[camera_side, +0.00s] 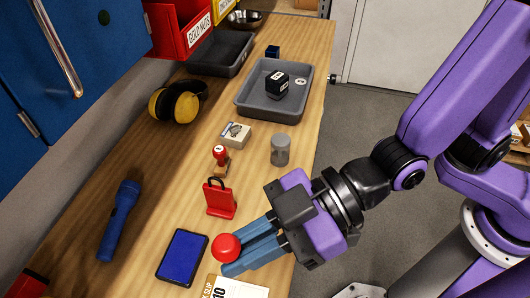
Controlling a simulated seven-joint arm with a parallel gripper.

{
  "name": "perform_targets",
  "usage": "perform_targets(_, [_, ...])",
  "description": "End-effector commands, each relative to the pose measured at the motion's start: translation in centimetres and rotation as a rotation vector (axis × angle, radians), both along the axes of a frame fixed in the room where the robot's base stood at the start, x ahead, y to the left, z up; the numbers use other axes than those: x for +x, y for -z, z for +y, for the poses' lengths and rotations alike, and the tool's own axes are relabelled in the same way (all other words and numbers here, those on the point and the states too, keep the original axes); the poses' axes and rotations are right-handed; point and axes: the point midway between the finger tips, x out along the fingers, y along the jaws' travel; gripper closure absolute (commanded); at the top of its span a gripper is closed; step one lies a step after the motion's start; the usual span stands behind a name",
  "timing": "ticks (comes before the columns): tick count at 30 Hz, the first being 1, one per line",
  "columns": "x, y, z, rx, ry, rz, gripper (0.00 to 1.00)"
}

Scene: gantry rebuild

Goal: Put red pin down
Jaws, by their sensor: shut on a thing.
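The red pin (226,247) shows as a round red head at the tips of my gripper (238,258). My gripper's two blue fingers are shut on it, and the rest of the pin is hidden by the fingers. The gripper reaches in from the right, over the near part of the wooden bench (150,215). The pin is just right of a blue pad (182,255) and above a white printed card (236,289). I cannot tell whether the pin touches the bench.
A red padlock-shaped block (220,200), a red-knobbed stamp (220,157), a grey cylinder (280,149) and a small box (235,135) stand beyond the gripper. A blue flashlight (120,215) lies left. A grey tray (245,107) holds a black cube (276,85). Bench between flashlight and padlock is clear.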

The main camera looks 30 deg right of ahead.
Motion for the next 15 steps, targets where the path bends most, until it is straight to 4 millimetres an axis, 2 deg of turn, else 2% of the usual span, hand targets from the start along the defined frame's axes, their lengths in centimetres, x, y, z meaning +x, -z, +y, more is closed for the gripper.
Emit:
perform_targets(5, [4.6, -0.4, -0.5, 0.004, 0.077, -0.001, 1.0])
perform_targets(11, [13.3, -1.0, -2.9, 0.007, 0.214, -0.003, 1.0])
perform_targets(15, [19.2, -1.2, -5.7, 0.009, 0.307, -0.003, 1.0])
